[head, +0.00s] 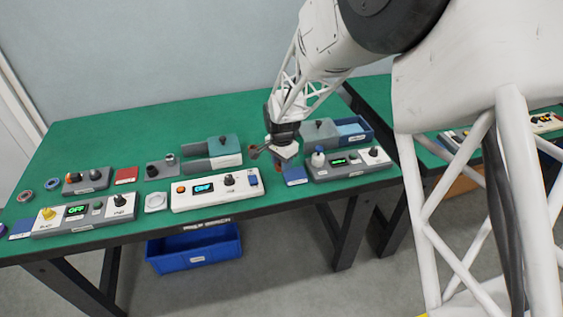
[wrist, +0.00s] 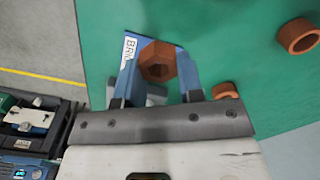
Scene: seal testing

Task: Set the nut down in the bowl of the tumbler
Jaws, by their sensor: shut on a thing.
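My gripper (wrist: 157,78) is shut on a brown hexagonal nut (wrist: 158,62), which sits between the two blue fingers in the wrist view. Below the nut is a blue pad with a white label (wrist: 130,45), partly hidden by the nut and fingers. In the head view my gripper (head: 280,158) is low over the green table, close to a blue pad (head: 295,175). I cannot tell for certain which device is the tumbler, and no bowl shows clearly.
Brown rings (wrist: 298,36) lie beside the gripper, one (wrist: 225,90) close to the right finger. A grey panel (head: 348,168) stands to the right and a white panel (head: 217,190) to the left. A blue tray (head: 352,130) is behind. Bare green table (head: 110,135) lies at the back left.

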